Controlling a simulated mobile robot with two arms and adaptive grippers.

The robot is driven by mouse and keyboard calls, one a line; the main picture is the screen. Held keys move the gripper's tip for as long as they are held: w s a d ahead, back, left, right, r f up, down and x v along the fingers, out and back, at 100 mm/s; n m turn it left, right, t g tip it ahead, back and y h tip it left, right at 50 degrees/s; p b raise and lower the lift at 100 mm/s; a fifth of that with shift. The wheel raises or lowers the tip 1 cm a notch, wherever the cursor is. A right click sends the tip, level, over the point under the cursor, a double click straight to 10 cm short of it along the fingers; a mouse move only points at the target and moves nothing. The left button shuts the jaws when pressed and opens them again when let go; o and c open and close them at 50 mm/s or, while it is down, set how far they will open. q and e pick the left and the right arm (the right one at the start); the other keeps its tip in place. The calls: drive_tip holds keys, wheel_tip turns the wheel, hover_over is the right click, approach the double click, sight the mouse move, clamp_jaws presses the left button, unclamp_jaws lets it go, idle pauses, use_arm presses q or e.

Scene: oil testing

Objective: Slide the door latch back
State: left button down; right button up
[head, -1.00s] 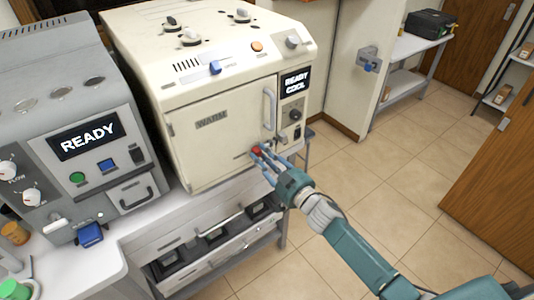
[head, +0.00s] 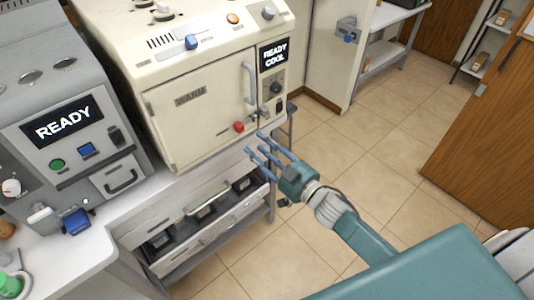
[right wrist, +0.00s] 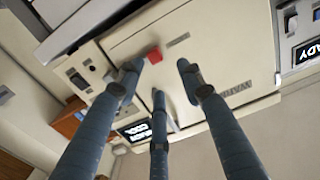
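The latch is a small red knob (head: 239,127) low on the front of the cream oven's door (head: 205,112), near its right edge. The door sits flat against the oven front and looks closed. In the right wrist view the red knob (right wrist: 154,55) shows upside down, close to one fingertip. My right gripper (head: 262,146) is just right of and below the knob in the head view, apart from it. Its three blue fingers (right wrist: 160,85) are spread and hold nothing. My left gripper is not in view.
A vertical door handle (head: 249,83) is above the knob, beside the "READY COOL" display (head: 273,55). A grey machine (head: 75,130) stands at left. Drawers (head: 205,222) are below the oven. Open tiled floor (head: 330,150) lies to the right.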

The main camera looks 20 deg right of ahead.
drive_tip(key=shift+v, duration=1.75)
drive_tip(key=s+d+f+m+g+h+b, duration=0.15)
drive_tip(key=s+f, duration=0.35)
drive_tip(key=f, duration=0.8)
drive_tip(key=s+d+f+g+h+b, duration=0.1)
drive_tip(key=s+d+f+g+h, duration=0.2)
drive_tip(key=f, duration=1)
drive_tip(key=s+d+f+m+g+h+b, duration=0.1)
drive_tip(key=s+d+f+g, duration=0.15)
drive_tip(key=s+f, duration=0.65)
drive_tip(key=s+a+f+g+b, duration=0.1)
drive_tip(key=s+f+g, duration=0.3)
drive_tip(key=s+f, duration=0.8)
drive_tip(key=s+a+f+g+b, duration=0.1)
drive_tip(key=s+f+g, duration=0.4)
drive_tip(key=s+f, duration=0.7)
drive_tip(key=s+a+n, duration=0.1)
drive_tip(key=s, duration=0.5)
drive_tip(key=shift+a+h, duration=0.35)
